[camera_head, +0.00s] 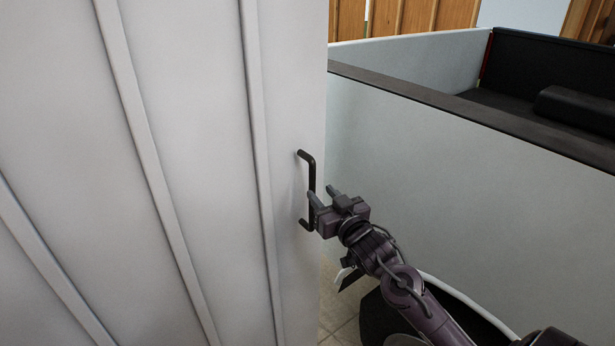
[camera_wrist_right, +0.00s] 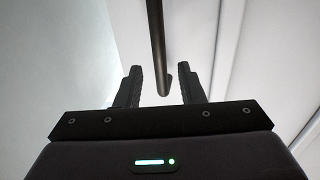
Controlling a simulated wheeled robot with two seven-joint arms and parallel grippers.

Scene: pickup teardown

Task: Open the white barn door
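The white barn door (camera_head: 190,130) fills the left of the head view, with raised vertical strips. A black bar handle (camera_head: 310,177) is fixed upright near its right edge. My right gripper (camera_head: 322,193) is open at the lower half of the handle. In the right wrist view the black handle (camera_wrist_right: 157,45) runs between the two spread fingers (camera_wrist_right: 160,85), with gaps on both sides. The fingers do not appear closed on it. My left gripper is in neither view.
A pale pickup bed side (camera_head: 440,160) with a dark top rail stands right behind the door edge and my right arm. Wooden planks (camera_head: 420,18) are at the back. A little tiled floor (camera_head: 338,300) shows below the handle.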

